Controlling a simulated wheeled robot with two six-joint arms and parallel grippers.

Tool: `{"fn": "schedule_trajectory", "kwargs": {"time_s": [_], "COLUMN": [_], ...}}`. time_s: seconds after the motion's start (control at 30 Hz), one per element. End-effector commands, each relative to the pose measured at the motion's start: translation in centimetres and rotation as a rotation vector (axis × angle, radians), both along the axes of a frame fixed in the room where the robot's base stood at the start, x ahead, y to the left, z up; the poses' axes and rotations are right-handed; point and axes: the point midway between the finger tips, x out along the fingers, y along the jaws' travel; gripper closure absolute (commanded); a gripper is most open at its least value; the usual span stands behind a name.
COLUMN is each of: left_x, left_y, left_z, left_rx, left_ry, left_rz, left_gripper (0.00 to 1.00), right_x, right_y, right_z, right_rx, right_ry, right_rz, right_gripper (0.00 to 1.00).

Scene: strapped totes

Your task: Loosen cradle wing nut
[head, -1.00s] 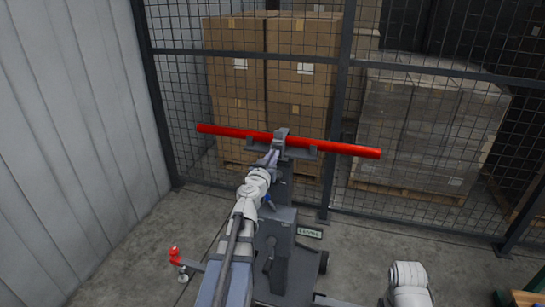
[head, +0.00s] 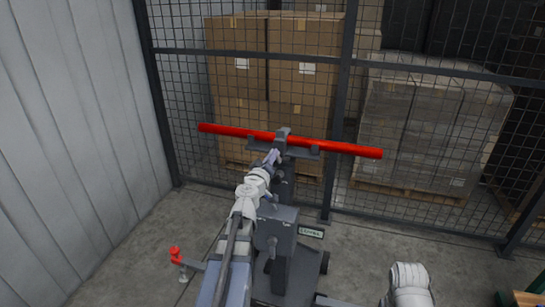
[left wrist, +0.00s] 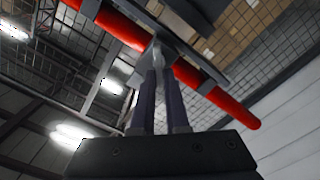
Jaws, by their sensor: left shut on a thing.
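A long red bar (head: 340,147) lies across a dark grey cradle (head: 314,155) on top of an upright stand (head: 284,235); the bar also crosses the left wrist view (left wrist: 215,92). A dark clamp piece (head: 282,135) goes over the bar's middle. My left gripper (head: 271,158) is at the near side of the cradle, just below the bar. In the left wrist view its two fingers (left wrist: 158,58) are closed together on a small grey part, taken as the wing nut, under the bar. The fingers mostly hide that part. My right gripper is out of view.
A wire mesh fence (head: 346,100) stands close behind the bar, with stacked cartons (head: 235,85) and a wrapped pallet load (head: 430,125) beyond. A corrugated wall (head: 70,140) is at the left. A red knob (head: 175,254) sticks out low at left.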

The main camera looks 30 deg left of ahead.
Motion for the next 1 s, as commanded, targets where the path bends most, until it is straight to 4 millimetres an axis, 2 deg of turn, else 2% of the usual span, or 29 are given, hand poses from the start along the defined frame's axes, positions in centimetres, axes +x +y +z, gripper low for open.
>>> {"fn": "schedule_trajectory", "kwargs": {"time_s": [1.0], "left_x": [-0.2], "left_y": [0.0], "left_z": [-1.3], "left_rx": [-0.933], "left_ry": [-0.220], "left_rz": [-0.010], "left_gripper": [1.00], "right_x": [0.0], "right_y": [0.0], "right_z": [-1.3], "right_rx": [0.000], "right_ry": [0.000], "right_rz": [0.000], "right_gripper": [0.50]}}
